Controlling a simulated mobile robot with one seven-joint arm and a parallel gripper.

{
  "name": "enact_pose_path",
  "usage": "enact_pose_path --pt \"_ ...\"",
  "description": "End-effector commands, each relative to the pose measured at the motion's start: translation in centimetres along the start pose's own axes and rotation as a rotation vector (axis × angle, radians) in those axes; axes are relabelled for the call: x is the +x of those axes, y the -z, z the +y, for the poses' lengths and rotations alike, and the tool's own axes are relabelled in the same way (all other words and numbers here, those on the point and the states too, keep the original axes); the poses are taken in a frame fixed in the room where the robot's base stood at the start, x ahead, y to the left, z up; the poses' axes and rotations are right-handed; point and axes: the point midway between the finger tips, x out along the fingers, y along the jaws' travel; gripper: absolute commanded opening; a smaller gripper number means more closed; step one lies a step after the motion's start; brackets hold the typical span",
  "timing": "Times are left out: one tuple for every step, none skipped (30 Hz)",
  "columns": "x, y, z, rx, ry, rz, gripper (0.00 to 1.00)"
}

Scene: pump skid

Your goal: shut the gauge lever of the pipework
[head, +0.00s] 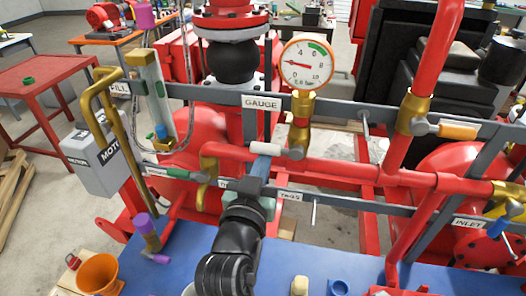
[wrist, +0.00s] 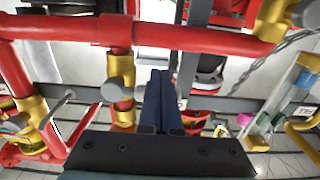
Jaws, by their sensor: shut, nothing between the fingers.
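The gauge lever (head: 266,149) has a pale grey handle. In the head view it points left from the grey valve body (head: 296,152) below the brass fitting of the round gauge (head: 307,63), crosswise to the upright gauge stem. My gripper (head: 263,164) is shut and empty, its blue-grey fingers just under the handle in the head view; whether they touch it I cannot tell.
A red pipe (head: 340,169) runs across behind my gripper. A green-handled lever (head: 178,173) is to the left and an orange-handled one (head: 457,131) to the right. Grey rails (head: 350,112) cross the skid. A blue surface (head: 320,256) with small items lies in front.

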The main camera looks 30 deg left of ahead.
Motion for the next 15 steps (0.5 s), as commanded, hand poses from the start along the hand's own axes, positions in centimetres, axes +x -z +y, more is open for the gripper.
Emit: enact_pose_path --pt "0.0 -0.1 0.0 0.0 0.0 0.0 0.0" --pt "0.0 -0.2 0.0 0.0 0.0 0.0 0.0" --pt "0.0 -0.4 0.0 0.0 0.0 0.0 0.0" --pt "0.0 -0.5 0.1 0.0 0.0 0.0 0.0" --pt "0.0 -0.7 0.1 0.0 -0.001 0.0 0.0" --pt "0.0 -0.9 0.1 0.0 -0.001 0.0 0.0" --pt "0.0 -1.0 0.1 0.0 -0.001 0.0 0.0" --pt "0.0 -1.2 0.1 0.0 -0.001 0.0 0.0" --pt "0.0 -1.3 0.1 0.0 -0.001 0.0 0.0" --pt "0.0 -1.4 0.1 0.0 -0.001 0.0 0.0" --pt "0.0 -1.4 0.1 0.0 -0.001 0.0 0.0" --pt "-0.1 -1.4 0.1 0.001 -0.001 -0.001 0.0" --pt "-0.2 -1.4 0.1 0.001 -0.001 -0.001 0.0" --pt "-0.3 -1.3 0.1 0.001 -0.001 -0.001 0.0" --pt "-0.6 -1.3 0.1 0.001 -0.001 -0.001 0.0"
